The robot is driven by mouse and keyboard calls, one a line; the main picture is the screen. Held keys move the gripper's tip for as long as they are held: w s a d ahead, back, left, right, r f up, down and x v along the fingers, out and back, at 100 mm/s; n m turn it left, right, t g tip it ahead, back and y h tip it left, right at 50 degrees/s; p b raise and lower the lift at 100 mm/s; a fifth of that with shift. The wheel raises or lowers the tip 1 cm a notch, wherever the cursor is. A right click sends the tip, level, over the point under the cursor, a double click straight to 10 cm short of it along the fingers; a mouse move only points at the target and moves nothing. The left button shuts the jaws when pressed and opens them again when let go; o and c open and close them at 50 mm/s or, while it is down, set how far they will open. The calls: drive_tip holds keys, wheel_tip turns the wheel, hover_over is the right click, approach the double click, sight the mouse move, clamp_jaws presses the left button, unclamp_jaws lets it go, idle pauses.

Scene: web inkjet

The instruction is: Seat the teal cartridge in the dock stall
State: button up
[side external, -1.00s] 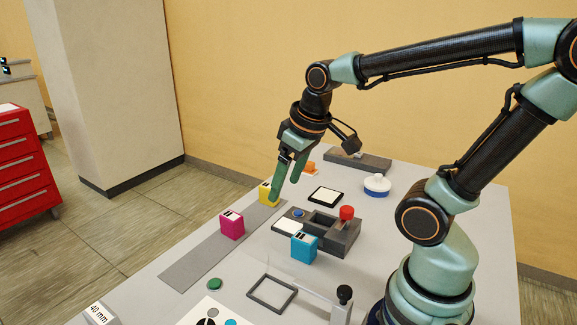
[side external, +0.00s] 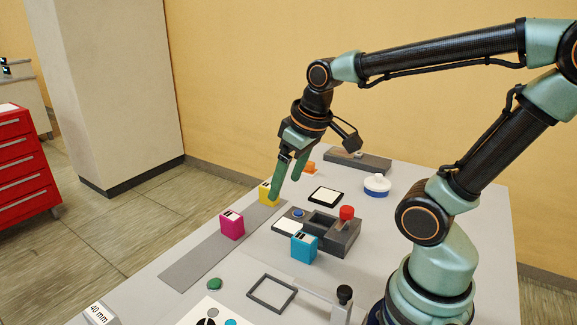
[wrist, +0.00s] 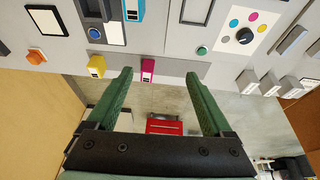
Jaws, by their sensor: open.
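The teal cartridge (side external: 304,248) is a small bright blue-teal block with a dark-marked white label on top. It stands upright at the near side of the dark grey dock (side external: 343,240); I cannot tell if they touch. The dock has a dark recess (side external: 322,219) in its top, which looks empty. In the wrist view the cartridge (wrist: 133,10) is at the top edge, partly cut off, beside the dock (wrist: 98,12). My gripper (side external: 287,184) is open and empty, tilted downward beyond the dock, near the yellow cartridge. Its green fingers (wrist: 158,76) are wide apart in the wrist view.
A yellow cartridge (side external: 267,192) and a magenta cartridge (side external: 232,226) stand on a grey strip (side external: 188,270). The dock carries a red knob (side external: 347,212) and a blue button (side external: 298,212). A rectangular frame (side external: 272,293) and a green button (side external: 214,284) are nearer the camera.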

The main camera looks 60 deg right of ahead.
drive_tip(key=d+f+g, duration=0.4)
drive_tip(key=d+f, duration=0.3)
drive_tip(key=d, duration=0.1)
hover_over(304, 237)
drive_tip(key=f, duration=0.6)
drive_tip(key=shift+s+d, duration=0.35)
drive_tip(key=shift+w+a+f, duration=0.15)
drive_tip(key=shift+a+f, duration=0.05)
drive_tip(key=shift+f, duration=1.2)
drive_tip(key=shift+w+a+f, duration=0.1)
drive_tip(key=shift+a+f, duration=0.05)
drive_tip(key=shift+f, duration=1.25)
clamp_jaws()
drive_tip(key=shift+r, duration=0.1)
